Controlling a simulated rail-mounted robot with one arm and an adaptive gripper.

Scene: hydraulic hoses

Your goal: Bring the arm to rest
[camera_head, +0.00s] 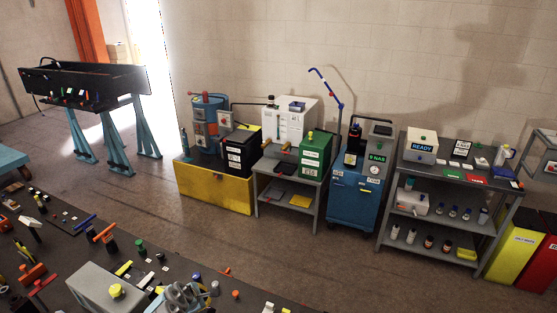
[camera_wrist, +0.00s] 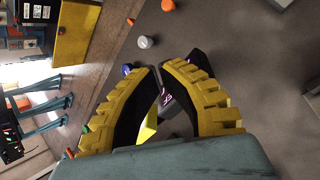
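My gripper (camera_wrist: 163,72) fills the middle of the wrist view. Its two curved yellow fingers with black inner pads rise from a teal palm and lean toward each other. A narrow gap shows between their tips, and I see nothing gripped there. A dark block with pink marks (camera_wrist: 170,100) and a yellow piece (camera_wrist: 149,128) show between the fingers, seemingly below them. In the head view I cannot surely pick out the gripper; a grey metal mechanism (camera_head: 183,297) at the bottom edge may be part of my arm.
The dark bench (camera_head: 75,235) is crowded with small parts and a grey box (camera_head: 105,288). Along the wall stand a yellow bin (camera_head: 213,188), a blue cart (camera_head: 354,198) and a grey shelf (camera_head: 440,222). A black trough (camera_head: 85,82) stands on teal trestles. The floor between is clear.

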